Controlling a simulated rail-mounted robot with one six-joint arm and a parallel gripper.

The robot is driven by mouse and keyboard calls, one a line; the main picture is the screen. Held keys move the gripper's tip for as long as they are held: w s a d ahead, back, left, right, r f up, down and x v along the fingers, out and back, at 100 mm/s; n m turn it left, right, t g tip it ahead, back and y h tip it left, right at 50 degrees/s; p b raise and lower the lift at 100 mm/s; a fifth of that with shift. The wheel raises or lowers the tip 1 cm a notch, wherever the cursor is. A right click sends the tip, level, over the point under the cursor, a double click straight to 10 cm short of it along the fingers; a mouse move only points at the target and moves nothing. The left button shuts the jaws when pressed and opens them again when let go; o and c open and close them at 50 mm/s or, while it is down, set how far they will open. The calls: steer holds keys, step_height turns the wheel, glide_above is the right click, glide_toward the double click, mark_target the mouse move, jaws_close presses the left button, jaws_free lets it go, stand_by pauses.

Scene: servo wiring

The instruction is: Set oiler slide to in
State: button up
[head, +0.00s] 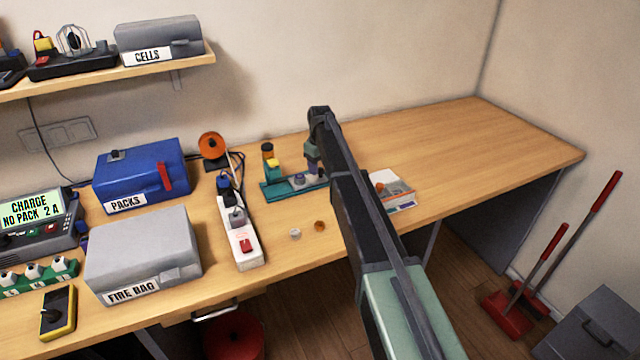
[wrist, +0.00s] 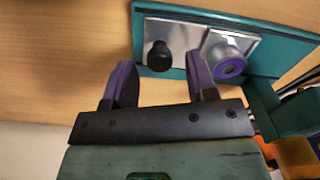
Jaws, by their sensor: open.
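The oiler's teal board (head: 291,196) lies on the bench in the head view, and part of it fills the top of the wrist view (wrist: 265,60). In the wrist view a black slide knob (wrist: 158,57) stands on a silver plate (wrist: 188,36) with a dark slot line. My gripper (wrist: 161,66) is open, with one purple finger on each side of the knob in the picture. I see no contact with the knob. In the head view my arm hides part of the board and the slide knob. No in or out marking can be read.
A round fitting with a purple ring (wrist: 229,67) sits right of the knob, close to the right finger. A white power strip (head: 241,240), a white tray (head: 400,196) and two small discs (head: 295,233) are nearby. The bench at the right is clear.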

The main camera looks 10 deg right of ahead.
step_height(320, 180, down, 2)
steer(key=shift+f+b, duration=0.1)
steer(key=shift+b, duration=0.3)
